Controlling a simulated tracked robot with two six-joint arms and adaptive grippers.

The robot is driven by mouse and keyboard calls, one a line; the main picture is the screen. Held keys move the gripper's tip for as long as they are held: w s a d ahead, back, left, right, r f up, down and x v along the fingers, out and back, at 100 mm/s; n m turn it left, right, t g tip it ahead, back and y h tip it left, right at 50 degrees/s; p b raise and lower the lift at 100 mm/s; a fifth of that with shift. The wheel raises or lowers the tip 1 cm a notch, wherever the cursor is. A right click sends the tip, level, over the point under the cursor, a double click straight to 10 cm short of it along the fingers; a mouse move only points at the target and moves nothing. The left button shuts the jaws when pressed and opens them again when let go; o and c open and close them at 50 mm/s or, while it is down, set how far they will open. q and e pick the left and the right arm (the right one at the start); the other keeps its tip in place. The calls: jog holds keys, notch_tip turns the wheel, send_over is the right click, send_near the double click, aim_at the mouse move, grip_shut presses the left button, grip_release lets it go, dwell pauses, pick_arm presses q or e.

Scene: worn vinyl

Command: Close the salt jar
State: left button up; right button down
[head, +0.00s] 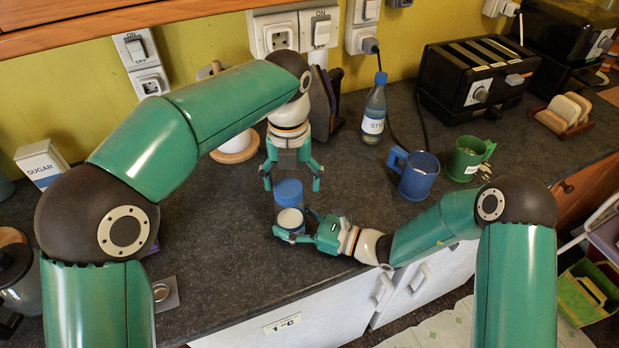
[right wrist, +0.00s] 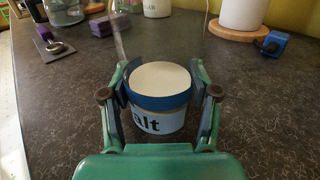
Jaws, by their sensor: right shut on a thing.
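The salt jar (right wrist: 158,122) is short and upright, with a pale body, a blue band and a flat whitish top; part of its label reads "alt". My right gripper (head: 288,234) is shut around its sides, and in the right wrist view its fingers (right wrist: 160,110) flank the jar. In the head view the pale jar (head: 291,219) shows just below a blue round piece, seemingly the lid (head: 288,192). My left gripper (head: 292,186) points down with its fingers either side of this blue piece. Whether they touch it is unclear. The left gripper is outside the right wrist view.
A blue mug (head: 418,177), a green mug (head: 466,160) and a bottle (head: 374,115) stand to the right. A toaster (head: 478,75) is behind them. A sugar container (head: 42,163) is at far left. The counter's front edge lies close to my right gripper.

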pick_arm(q)
jog(key=shift+a, duration=0.1)
notch_tip(320, 180, up, 12)
pick_arm(e)
jog(key=shift+d, duration=0.1)
dwell(0.8)
pick_arm(q)
jog(key=shift+f, duration=0.1)
pick_arm(e)
jog(key=shift+c, duration=1)
grip_release()
jog(key=shift+s+d, duration=0.1)
jog(key=v, duration=1.1)
jog(key=shift+d, duration=0.1)
jog(key=shift+s+d+f, duration=0.1)
jog(key=shift+s+d, duration=0.05)
jog(key=shift+d, duration=0.1)
